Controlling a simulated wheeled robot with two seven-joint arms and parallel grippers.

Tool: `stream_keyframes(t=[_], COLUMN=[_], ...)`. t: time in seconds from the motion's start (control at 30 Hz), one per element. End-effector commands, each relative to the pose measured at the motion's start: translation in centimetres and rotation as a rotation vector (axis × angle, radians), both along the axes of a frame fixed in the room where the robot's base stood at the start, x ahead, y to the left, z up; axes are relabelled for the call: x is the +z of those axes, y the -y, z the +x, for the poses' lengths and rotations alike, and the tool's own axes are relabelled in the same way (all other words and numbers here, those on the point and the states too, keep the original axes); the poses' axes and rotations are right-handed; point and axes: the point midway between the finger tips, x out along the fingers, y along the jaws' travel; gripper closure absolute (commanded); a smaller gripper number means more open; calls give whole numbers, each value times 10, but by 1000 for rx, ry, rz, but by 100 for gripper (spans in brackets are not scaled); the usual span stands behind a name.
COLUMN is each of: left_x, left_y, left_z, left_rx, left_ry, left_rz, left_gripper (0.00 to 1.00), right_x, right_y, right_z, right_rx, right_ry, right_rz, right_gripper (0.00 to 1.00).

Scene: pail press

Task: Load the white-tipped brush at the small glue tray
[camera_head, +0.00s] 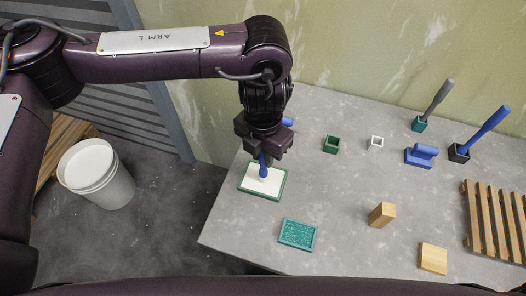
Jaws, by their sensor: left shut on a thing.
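My left gripper (263,152) is shut on a blue-handled brush (264,168) and points down over the near left part of the table. A bit of blue also shows behind the jaws. The brush's lower end is at the white surface inside a small green-rimmed tray (245,190). Its tip is pale against the white, and I cannot tell whether it touches. My right gripper is not in view.
A teal speckled tray (298,234) lies nearer the front edge. Wooden blocks (381,215) (432,258), a slatted pallet (492,222), a blue block-like tool (421,155), small cups (331,144) (375,142) and two holders with handles (419,124) (459,152) stand rightward. A white pail (110,190) stands on the floor.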

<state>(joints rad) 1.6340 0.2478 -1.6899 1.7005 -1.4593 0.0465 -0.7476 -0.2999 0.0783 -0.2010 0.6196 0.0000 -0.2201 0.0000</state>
Motion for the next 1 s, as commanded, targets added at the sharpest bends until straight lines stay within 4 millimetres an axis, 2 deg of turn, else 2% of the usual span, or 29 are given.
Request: stream_keyframes(t=[0.8,1.0], left_x=[65,70], left_y=[0,0], left_z=[0,0], left_rx=[0,0], left_ry=[-1,-1], left_rz=[1,1], left_gripper=[100,100], right_x=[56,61], right_y=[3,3], right_z=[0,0], right_rx=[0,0], right_ry=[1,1], right_rz=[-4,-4], right_gripper=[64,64])
